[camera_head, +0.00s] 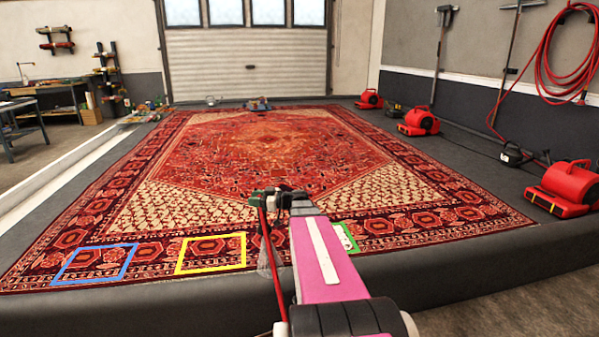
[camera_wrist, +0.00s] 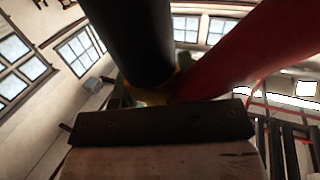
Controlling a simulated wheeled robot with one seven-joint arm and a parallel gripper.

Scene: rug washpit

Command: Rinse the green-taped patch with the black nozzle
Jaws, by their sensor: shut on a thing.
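My gripper (camera_head: 284,196) is above the near edge of the rug, shut on the black nozzle. The nozzle shows as a thick black tube (camera_wrist: 130,40) in the wrist view, with a red hose (camera_wrist: 245,50) beside it. In the head view the hose (camera_head: 276,270) hangs down in front of the rug. A faint pale cone (camera_head: 266,262) shows below the gripper, right of the yellow square; I cannot tell for sure whether it is spray. The green-taped patch (camera_head: 347,238) is right of my pink arm, which hides most of it.
The patterned rug (camera_head: 260,150) carries a yellow-taped square (camera_head: 180,258) and a blue-taped square (camera_head: 66,264) to the left. Red blowers (camera_head: 566,186) stand along the right side. A coiled red hose (camera_head: 550,75) hangs on the wall. A dark raised border (camera_head: 130,308) runs along the front.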

